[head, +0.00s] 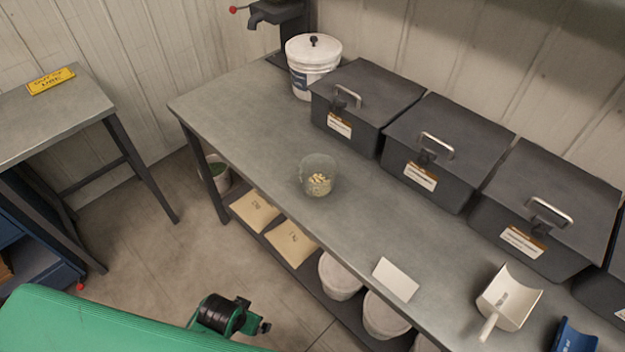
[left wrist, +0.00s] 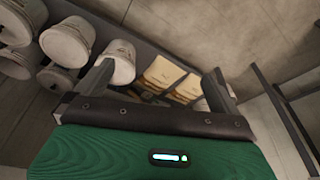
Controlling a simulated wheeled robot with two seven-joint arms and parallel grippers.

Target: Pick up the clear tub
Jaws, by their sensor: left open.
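The clear tub (head: 319,175) stands upright on the grey workbench (head: 240,125) in the head view, left of the middle of the bench top. It holds some pale yellow pieces. My left gripper (left wrist: 158,85) shows in the left wrist view with its two fingers wide apart and nothing between them. In that view it faces the lower shelf and floor, and the tub is not seen. In the head view my green left arm is low at the left, in front of the bench and apart from the tub. My right gripper is not in view.
Black lidded bins (head: 448,150) line the back of the bench, beside a white bucket (head: 313,66). A white card (head: 395,279), a scoop (head: 509,297) and a blue object (head: 574,338) lie at the right. Packets (head: 291,239) and white tubs (head: 340,277) sit on the lower shelf.

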